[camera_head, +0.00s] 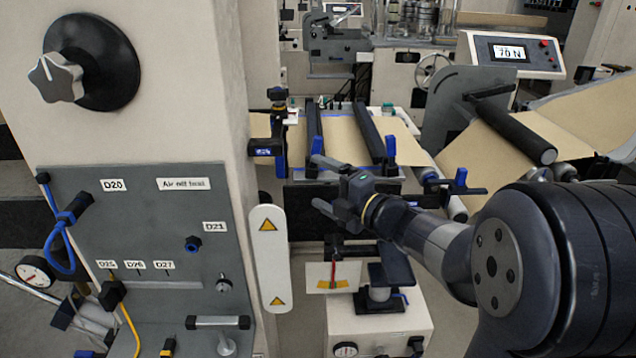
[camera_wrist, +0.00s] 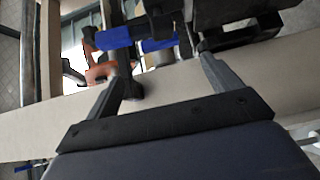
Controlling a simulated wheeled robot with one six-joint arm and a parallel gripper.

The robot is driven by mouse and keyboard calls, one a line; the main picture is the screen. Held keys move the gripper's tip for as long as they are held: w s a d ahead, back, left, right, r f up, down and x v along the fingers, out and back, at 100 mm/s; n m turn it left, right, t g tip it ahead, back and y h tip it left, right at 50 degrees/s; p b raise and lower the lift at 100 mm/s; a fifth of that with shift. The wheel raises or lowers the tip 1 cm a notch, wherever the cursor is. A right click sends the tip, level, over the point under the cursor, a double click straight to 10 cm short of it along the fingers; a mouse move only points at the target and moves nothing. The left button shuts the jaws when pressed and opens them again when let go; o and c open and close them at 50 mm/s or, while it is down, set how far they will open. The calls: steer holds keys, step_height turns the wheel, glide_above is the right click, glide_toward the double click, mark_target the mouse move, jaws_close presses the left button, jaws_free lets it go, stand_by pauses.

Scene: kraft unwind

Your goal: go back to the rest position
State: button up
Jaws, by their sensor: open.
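My gripper (camera_head: 336,200) is at the end of my dark arm, which reaches in from the right in the head view. Its jaws point left, in front of the kraft web rollers. In the wrist view my gripper (camera_wrist: 162,72) shows two dark fingers spread apart with nothing held between them. Beyond the fingers are a pale beam (camera_wrist: 185,88) and a blue part (camera_wrist: 135,37). I cannot tell whether the fingers touch anything.
A panel (camera_head: 140,240) with knobs and hoses stands at the left on a pale column. Brown kraft web (camera_head: 345,140) runs over dark rollers behind my gripper. Below it is a white box (camera_head: 380,325) with a dark pad.

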mark_target(280, 164)
steer(key=p+x, duration=0.2)
steer(key=x, duration=0.8)
steer(key=shift+w+a+r, duration=0.1)
steer(key=shift+a, duration=0.05)
steer(key=shift+w+a+r+p, duration=0.1)
steer(key=shift+w+a+p, duration=0.1)
steer(key=shift+a+p, duration=0.1)
steer(key=shift+s+d+p, duration=0.1)
steer(key=shift+s+p, duration=0.2)
steer(key=shift+s, duration=0.05)
steer(key=shift+v, duration=0.85)
steer(key=shift+s, duration=0.1)
